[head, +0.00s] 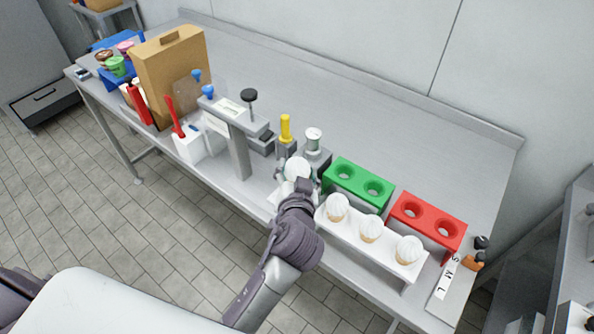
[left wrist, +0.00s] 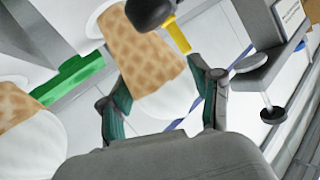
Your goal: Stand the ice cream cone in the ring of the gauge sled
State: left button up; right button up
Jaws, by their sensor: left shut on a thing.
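My left gripper (head: 297,180) is shut on an ice cream cone with a white top (head: 297,167), in front of the grey gauge fixtures. In the left wrist view the gripper (left wrist: 163,100) has one finger on each side of the waffle cone (left wrist: 145,55). A dark rounded part covers some of the cone there. Behind the held cone are a fixture with a yellow handle (head: 285,128) and a grey block with a pale cylinder (head: 314,140). A grey stand (head: 238,150) carries a label and a black knob. I cannot make out the sled's ring. My right gripper is not in view.
A white rack (head: 335,234) with 3 cones stands right of the gripper. Green (head: 347,188) and red (head: 411,220) holed racks are behind it. A white bin (head: 188,147) and cardboard box (head: 172,68) stand left. The rear table is clear.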

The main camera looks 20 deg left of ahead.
pick_arm(q)
jog(key=shift+f+b, duration=0.3)
jog(key=shift+f, duration=0.2)
jog(key=o, duration=0.9)
jog(key=shift+o, duration=0.2)
jog(key=v, duration=1.2)
jog(key=shift+r, duration=0.1)
